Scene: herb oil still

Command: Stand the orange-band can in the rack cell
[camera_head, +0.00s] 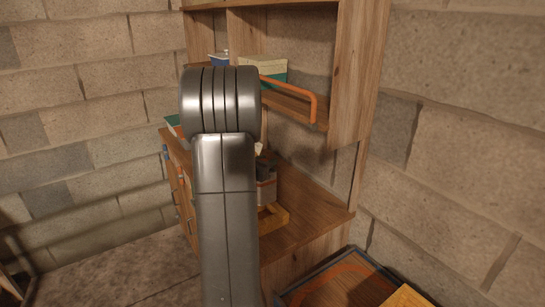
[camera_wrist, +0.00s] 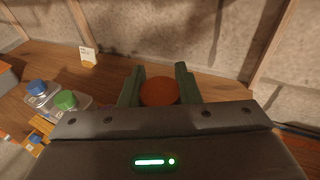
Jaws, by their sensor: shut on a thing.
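In the wrist view my gripper (camera_wrist: 160,88) is shut, with its two green-grey fingers on either side of a round, orange-red-topped can (camera_wrist: 159,92). I see it from above, so any band on its side is hidden. Wooden worktop shows around it; I cannot tell whether its base touches the worktop. In the head view my arm covers the middle, and the fingers cannot be made out clearly.
In the wrist view, a blue-capped bottle (camera_wrist: 39,91) and a green-capped bottle (camera_wrist: 66,100) stand left of my gripper. A small white card (camera_wrist: 88,56) stands behind. In the head view, a shelf with an orange rail (camera_head: 298,92) overhangs the worktop (camera_head: 318,210).

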